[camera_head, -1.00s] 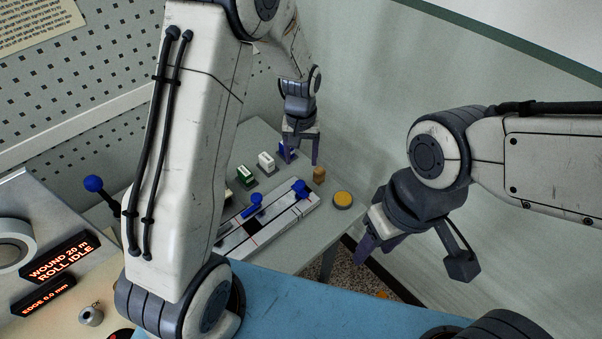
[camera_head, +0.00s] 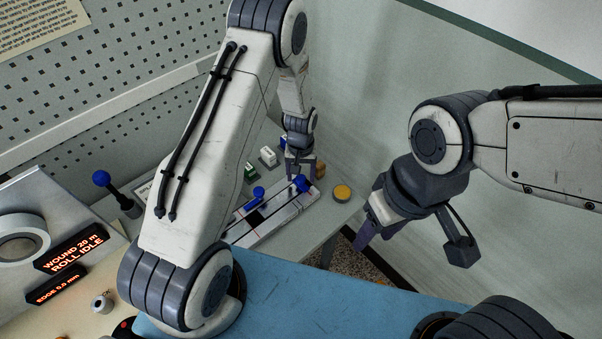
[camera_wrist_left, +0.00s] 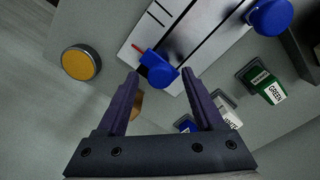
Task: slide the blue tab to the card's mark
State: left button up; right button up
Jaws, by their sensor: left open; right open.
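The nearer-right blue tab (camera_head: 301,184) is under my left gripper (camera_head: 300,172), which is open. In the left wrist view this tab (camera_wrist_left: 158,70) shows between the tips of my left gripper (camera_wrist_left: 160,76), beside a red mark and black lines (camera_wrist_left: 155,15). I cannot tell whether the fingers are down around it or above it. My right gripper (camera_head: 372,236) is open and empty, away from the panel.
A yellow button (camera_head: 342,193) sits right of the panel. A green block (camera_wrist_left: 262,86) and a white block (camera_head: 268,156) stand behind it. A blue-knobbed lever (camera_head: 101,179) and lit displays (camera_head: 72,250) are at left. A printed paper (camera_head: 35,25) hangs on the wall.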

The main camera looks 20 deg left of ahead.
pick_arm(q)
grip_shut()
dwell(1.4)
